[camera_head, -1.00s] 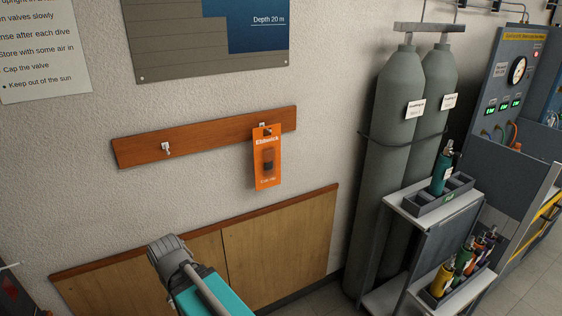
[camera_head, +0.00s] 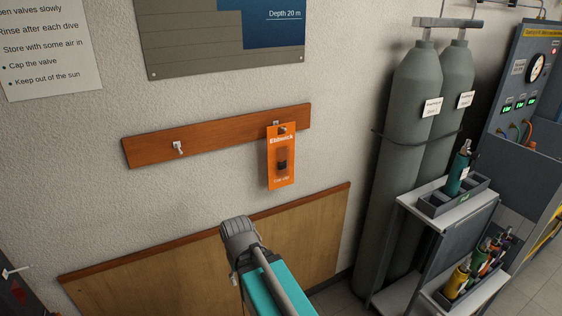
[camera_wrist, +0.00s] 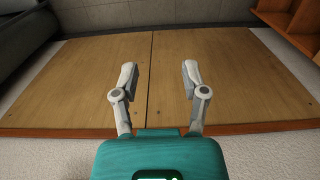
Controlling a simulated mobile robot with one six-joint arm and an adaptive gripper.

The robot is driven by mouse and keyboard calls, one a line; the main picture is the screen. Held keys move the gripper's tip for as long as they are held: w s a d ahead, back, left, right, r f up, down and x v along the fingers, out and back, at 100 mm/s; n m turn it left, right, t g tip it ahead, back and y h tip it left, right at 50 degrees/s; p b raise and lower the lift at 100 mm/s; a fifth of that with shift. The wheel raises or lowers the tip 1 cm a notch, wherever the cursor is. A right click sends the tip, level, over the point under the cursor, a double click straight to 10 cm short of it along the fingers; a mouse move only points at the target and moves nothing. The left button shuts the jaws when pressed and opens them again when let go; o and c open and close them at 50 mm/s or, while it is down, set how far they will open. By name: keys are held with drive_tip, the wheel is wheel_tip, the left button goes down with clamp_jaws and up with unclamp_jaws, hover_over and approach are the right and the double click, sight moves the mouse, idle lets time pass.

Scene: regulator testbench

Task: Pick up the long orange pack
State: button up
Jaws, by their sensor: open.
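The long orange pack (camera_head: 281,160) hangs upright from a hook on the wooden rail (camera_head: 150,149) in the head view. It is a flat orange card with a dark item at its middle. My gripper (camera_wrist: 157,80) is open and empty in the wrist view, its two fingers apart in front of wooden panels. In the head view only my arm shows, below the pack and apart from it; the fingers cannot be made out there. The pack does not show in the wrist view.
An empty hook (camera_head: 178,147) is on the rail's left part. Grey cylinders (camera_head: 409,140) stand to the right, beside a shelf cart (camera_head: 408,202) with small bottles. Wooden wall panels (camera_head: 170,278) lie below the rail. The wall around the pack is clear.

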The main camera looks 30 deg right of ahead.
drive_tip(key=shift+d, duration=0.15)
drive_tip(key=o, duration=0.3)
drive_tip(key=shift+d, duration=0.1)
drive_tip(key=w+d+r+m+h+p, duration=0.1)
drive_tip(key=w+d+r+m+h, duration=0.25)
drive_tip(key=w+d, duration=0.2)
drive_tip(key=w+d+r+m+h+p, duration=0.1)
drive_tip(key=w+d+r+m+h, duration=0.25)
drive_tip(key=w+d+h, duration=0.2)
drive_tip(key=w+r+m+h+p, duration=0.1)
drive_tip(key=w+r+m+h, duration=0.8)
drive_tip(key=w+r, duration=0.5)
drive_tip(key=shift+w+d+r+m, duration=0.2)
drive_tip(key=shift+r+m, duration=0.25)
drive_tip(key=shift+m, duration=0.45)
